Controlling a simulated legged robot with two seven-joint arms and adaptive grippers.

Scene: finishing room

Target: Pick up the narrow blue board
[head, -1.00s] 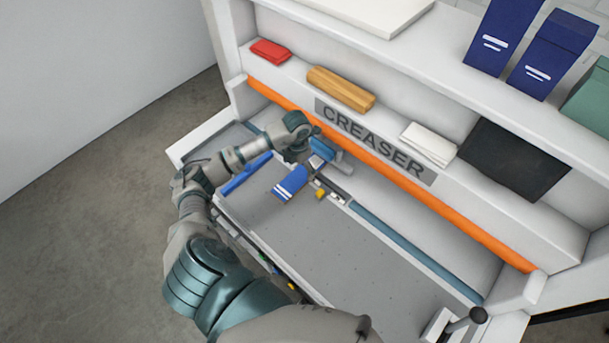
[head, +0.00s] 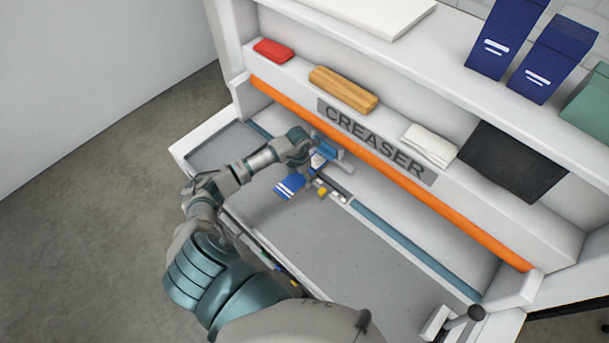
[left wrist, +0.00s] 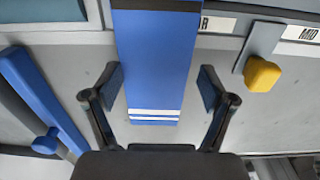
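The narrow blue board (head: 290,186), with white stripes near one end, lies over the grey bed of the creaser (head: 330,235) in the head view. In the left wrist view the board (left wrist: 155,65) runs from the top edge down between my fingers. My left gripper (left wrist: 159,92) is open, one finger on each side of the board, with a visible gap on both sides. In the head view the left gripper (head: 319,163) is small and partly hides the board's far end. My right gripper is not in view.
A blue bar with a round knob (left wrist: 40,90) lies left of the board in the wrist view. A yellow knob (left wrist: 262,74) is to its right. An orange rail (head: 400,183) runs behind the bed. A shelf above holds blue boxes (head: 505,40). The bed's right part is clear.

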